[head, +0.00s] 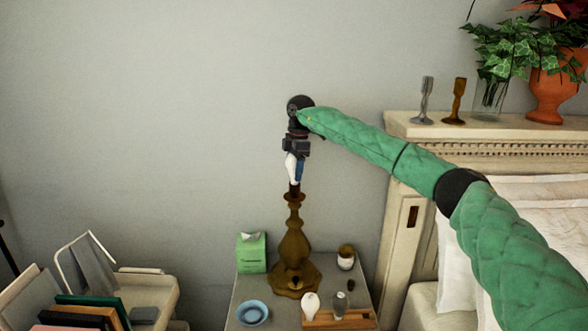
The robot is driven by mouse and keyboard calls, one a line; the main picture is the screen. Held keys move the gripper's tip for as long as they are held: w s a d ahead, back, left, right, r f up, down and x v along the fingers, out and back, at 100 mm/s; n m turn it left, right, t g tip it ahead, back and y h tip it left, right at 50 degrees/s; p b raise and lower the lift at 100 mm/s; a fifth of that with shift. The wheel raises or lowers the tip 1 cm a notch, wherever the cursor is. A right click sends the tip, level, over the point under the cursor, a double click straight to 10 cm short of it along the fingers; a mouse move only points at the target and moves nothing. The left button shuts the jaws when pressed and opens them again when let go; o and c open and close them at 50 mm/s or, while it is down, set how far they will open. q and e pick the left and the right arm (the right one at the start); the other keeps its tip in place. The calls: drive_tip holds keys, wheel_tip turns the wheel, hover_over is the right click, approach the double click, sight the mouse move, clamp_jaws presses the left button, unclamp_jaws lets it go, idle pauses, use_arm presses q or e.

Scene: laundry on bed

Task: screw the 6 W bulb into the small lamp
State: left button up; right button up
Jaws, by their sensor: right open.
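The small lamp (294,245) is a bronze turned stand with no shade, upright on the bedside table, its dark socket at the top. My right gripper (295,176) points down just above the socket, with its jaws open. A white shape (290,166), seemingly a bulb, shows at the jaws beside a blue finger, close over the socket. I cannot tell whether it touches the socket. A white bulb (311,303) and a clear bulb (339,304) are at a wooden tray (345,321). No wattage marks are readable. My left gripper is not in view.
The bedside table (237,306) also holds a blue dish (253,313), a green packet (252,253) and a small jar (346,257). The bed's headboard (396,190) stands close at the right. A chair with books (95,302) is at the lower left.

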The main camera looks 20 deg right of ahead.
drive_tip(key=n, duration=0.4)
drive_tip(key=shift+n+g, duration=0.3)
drive_tip(key=n, duration=0.3)
drive_tip(key=shift+s+n+p, duration=0.1)
drive_tip(key=shift+n+p, duration=0.25)
drive_tip(key=shift+n, duration=0.05)
drive_tip(key=n, duration=0.4)
drive_tip(key=shift+n+g+h, duration=0.3)
drive_tip(key=shift+h, duration=0.1)
drive_tip(key=shift+d+n+h, duration=0.1)
drive_tip(key=shift+n+h, duration=0.2)
drive_tip(key=shift+n, duration=1.8)
drive_tip(key=n, duration=0.4)
drive_tip(key=n+h, duration=0.1)
drive_tip(key=n, duration=0.3)
drive_tip(key=shift+d+n, duration=0.1)
drive_tip(key=shift+n, duration=0.3)
drive_tip(key=n, duration=0.4)
drive_tip(key=shift+b, duration=0.3)
drive_tip(key=shift+n+t, duration=0.5)
drive_tip(key=shift+n, duration=1.7)
